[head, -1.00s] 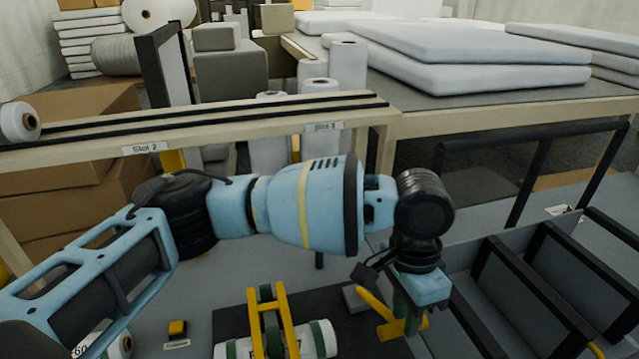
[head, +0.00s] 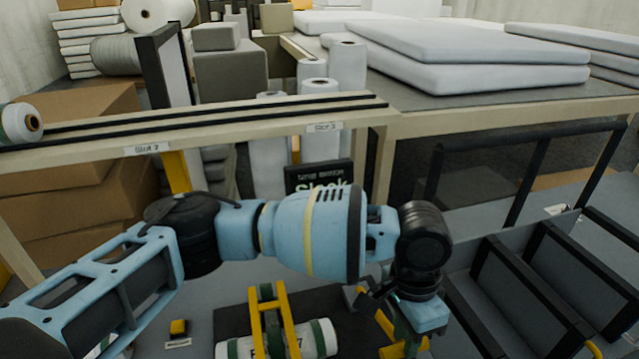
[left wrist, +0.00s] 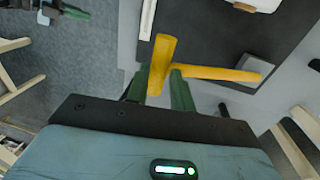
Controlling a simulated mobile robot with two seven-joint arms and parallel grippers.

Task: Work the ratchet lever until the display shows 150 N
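The yellow ratchet lever (head: 385,325) stands at the front, right of the strapped roll. In the left wrist view the lever (left wrist: 215,73) runs from a grey block (left wrist: 254,71) to a yellow crossbar handle (left wrist: 162,55). My left gripper (head: 402,345) is at the lever's end; in the left wrist view its green fingers (left wrist: 164,90) lie on both sides of the handle and appear closed on it. The black display (head: 318,172) reads "Slack", its lower part hidden behind my left arm. My right gripper is not in view.
A white roll (head: 318,340) lies under a yellow frame (head: 290,322) on a dark mat (head: 232,312). A small yellow block (head: 178,327) is left of it. A dark-railed rack (head: 520,290) stands close on the right. A slotted beam (head: 220,122) crosses behind my arm.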

